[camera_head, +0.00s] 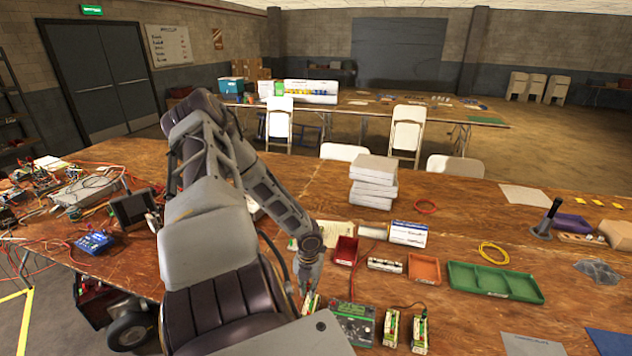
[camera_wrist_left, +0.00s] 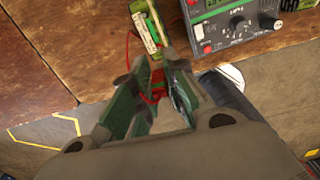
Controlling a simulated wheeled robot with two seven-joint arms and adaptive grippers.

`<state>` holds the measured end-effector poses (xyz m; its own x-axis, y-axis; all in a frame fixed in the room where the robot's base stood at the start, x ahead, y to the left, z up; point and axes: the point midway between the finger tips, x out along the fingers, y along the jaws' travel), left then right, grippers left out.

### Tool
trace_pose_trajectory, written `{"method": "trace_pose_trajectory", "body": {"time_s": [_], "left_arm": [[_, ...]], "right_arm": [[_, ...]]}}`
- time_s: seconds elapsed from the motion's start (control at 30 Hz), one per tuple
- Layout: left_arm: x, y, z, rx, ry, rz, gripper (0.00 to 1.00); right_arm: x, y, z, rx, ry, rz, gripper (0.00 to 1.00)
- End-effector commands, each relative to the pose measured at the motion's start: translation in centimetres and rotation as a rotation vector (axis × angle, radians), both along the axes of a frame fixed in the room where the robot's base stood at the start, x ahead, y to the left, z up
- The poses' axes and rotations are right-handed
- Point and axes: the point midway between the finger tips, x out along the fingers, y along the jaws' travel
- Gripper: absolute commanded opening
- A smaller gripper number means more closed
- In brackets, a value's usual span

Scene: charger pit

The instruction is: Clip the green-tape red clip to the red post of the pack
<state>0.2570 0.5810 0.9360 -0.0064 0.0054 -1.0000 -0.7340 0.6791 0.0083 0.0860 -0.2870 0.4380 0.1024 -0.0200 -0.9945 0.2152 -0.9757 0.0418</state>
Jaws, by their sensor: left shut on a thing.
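My left gripper (camera_head: 308,282) reaches down to the table's near edge, beside the charger. In the left wrist view the left gripper (camera_wrist_left: 155,92) is shut on a small red clip (camera_wrist_left: 157,82) with a red wire looping from it. Green tape cannot be told apart from the greenish fingers. A green-and-cream pack (camera_wrist_left: 145,24) lies just beyond the fingertips; it also shows in the head view (camera_head: 311,304), partly hidden by the gripper. Its red post cannot be made out, nor whether the clip touches the pack. My right gripper is not in view.
The charger (camera_head: 354,324) with dials stands right of the pack. More packs (camera_head: 391,327) stand further right. A red bin (camera_head: 345,251), an orange tray (camera_head: 424,268) and a green tray (camera_head: 494,282) lie behind. White boxes (camera_head: 374,181) are stacked farther back.

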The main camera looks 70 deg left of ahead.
Motion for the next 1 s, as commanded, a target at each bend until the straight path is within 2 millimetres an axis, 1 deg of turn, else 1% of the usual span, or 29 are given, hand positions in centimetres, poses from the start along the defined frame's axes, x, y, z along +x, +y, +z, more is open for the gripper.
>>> {"method": "trace_pose_trajectory", "body": {"time_s": [0.07,0.3,0.5,1.0], "left_arm": [[-0.4,0.3,-0.1,0.001,-0.001,0.0,0.02],[-0.3,0.2,-1.6,-0.001,-0.001,-0.001,0.02],[-0.3,0.2,-2.3,0.0,-0.001,-0.001,0.02],[-0.3,0.2,-2.5,0.001,-0.001,0.0,0.02]], "right_arm": [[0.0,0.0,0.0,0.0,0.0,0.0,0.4],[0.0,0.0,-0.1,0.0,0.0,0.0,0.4],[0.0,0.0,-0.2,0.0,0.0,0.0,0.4],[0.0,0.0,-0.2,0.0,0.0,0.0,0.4]]}}
